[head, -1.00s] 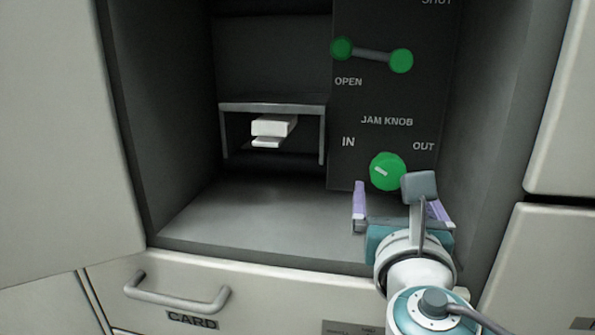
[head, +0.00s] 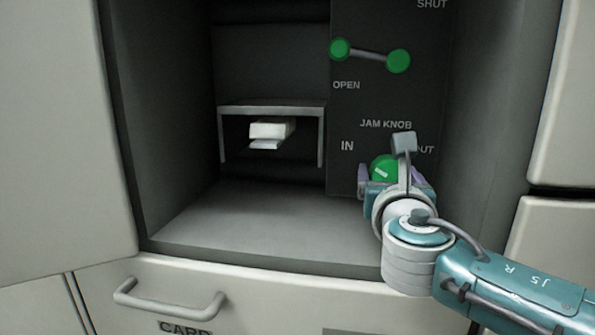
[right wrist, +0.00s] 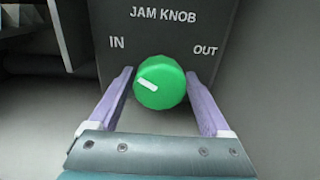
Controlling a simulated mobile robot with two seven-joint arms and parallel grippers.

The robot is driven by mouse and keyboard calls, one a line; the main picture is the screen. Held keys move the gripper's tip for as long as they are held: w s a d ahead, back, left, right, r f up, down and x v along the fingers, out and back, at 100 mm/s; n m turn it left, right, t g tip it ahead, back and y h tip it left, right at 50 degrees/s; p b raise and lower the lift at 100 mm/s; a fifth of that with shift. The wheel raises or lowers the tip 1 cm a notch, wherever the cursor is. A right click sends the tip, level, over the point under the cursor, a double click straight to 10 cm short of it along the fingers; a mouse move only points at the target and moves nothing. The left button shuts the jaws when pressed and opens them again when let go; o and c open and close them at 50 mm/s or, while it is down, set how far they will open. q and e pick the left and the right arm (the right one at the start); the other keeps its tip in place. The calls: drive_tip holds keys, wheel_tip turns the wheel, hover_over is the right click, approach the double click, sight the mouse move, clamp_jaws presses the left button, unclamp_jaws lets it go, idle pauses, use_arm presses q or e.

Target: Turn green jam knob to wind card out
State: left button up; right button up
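The green jam knob (head: 382,168) sits on the dark panel, between the labels IN and OUT. In the right wrist view the knob (right wrist: 160,82) shows whole, its white mark pointing up and left toward IN. My right gripper (head: 390,176) is at the knob, and its hand hides the knob's lower part in the head view. In the right wrist view its two purple fingers (right wrist: 162,84) stand open, one on each side of the knob, with gaps showing. White card (head: 270,131) pokes out under a grey bracket in the recess. My left gripper is not in view.
A green-ended lever (head: 369,54) is above the knob, between OPEN and SHUT. The grey bracket (head: 270,109) stands left of the panel. An open door (head: 60,130) is at left, and a drawer handle (head: 170,304) is below. The recess floor (head: 260,220) is clear.

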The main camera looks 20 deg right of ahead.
drive_tip(key=c, duration=1)
drive_tip(key=shift+m, duration=0.3)
drive_tip(key=m+b, duration=0.1)
drive_tip(key=m, duration=0.4)
drive_tip(key=shift+f+m+b, duration=0.1)
drive_tip(key=shift+m+b, duration=0.2)
drive_tip(key=shift+b, duration=0.1)
drive_tip(key=m+b, duration=0.2)
drive_tip(key=m, duration=0.3)
drive_tip(key=m+b, duration=0.2)
drive_tip(key=m, duration=0.4)
drive_tip(key=shift+m+b, duration=0.4)
drive_tip(key=m+b, duration=0.1)
drive_tip(key=m, duration=0.2)
drive_tip(key=shift+m+b, duration=0.6)
drive_tip(key=shift+m, duration=0.8)
